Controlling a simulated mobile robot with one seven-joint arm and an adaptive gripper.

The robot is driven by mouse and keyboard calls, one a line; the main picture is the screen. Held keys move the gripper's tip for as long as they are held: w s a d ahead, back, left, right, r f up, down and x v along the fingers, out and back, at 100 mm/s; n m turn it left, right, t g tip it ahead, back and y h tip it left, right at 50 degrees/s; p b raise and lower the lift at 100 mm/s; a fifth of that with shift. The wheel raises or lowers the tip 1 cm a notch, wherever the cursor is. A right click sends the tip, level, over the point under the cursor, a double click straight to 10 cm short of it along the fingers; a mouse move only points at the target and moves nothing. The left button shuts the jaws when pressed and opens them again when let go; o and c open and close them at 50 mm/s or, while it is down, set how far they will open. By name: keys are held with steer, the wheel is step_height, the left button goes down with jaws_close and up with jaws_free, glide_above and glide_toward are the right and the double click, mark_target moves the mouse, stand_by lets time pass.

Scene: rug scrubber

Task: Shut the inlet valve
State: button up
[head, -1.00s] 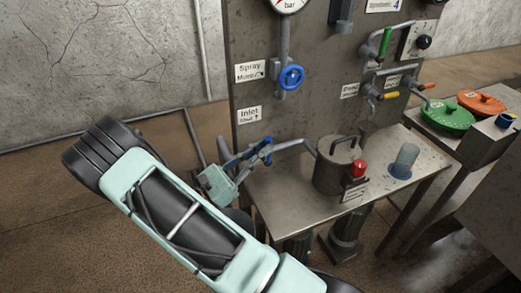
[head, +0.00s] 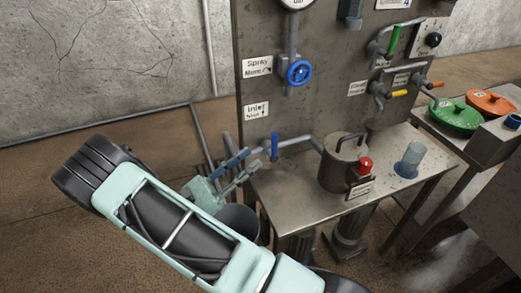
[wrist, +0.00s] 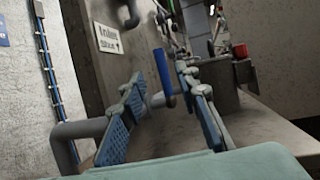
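The inlet valve's blue lever (head: 274,146) stands about upright on the grey pipe left of the metal pot. It also shows upright in the wrist view (wrist: 164,72). The inlet label (head: 256,111) is on the panel above it, with an upward arrow; it also shows in the wrist view (wrist: 107,39). My gripper (head: 254,164) is open and empty, just left of and below the lever. In the wrist view my gripper's blue-padded fingers (wrist: 163,88) are spread, with the lever appearing in the gap beyond their tips. Contact with the lever is not visible.
A blue round spray valve (head: 299,72) is on the panel above. Open floor lies to the left.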

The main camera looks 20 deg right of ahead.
steer(key=v, duration=0.5)
steer(key=shift+a, duration=0.1)
steer(key=b+v, duration=0.4)
steer(key=v, duration=0.4)
steer(key=shift+s+a+f, duration=0.1)
steer(key=shift+a+f, duration=0.05)
steer(key=shift+f, duration=0.15)
steer(key=shift+a, duration=0.3)
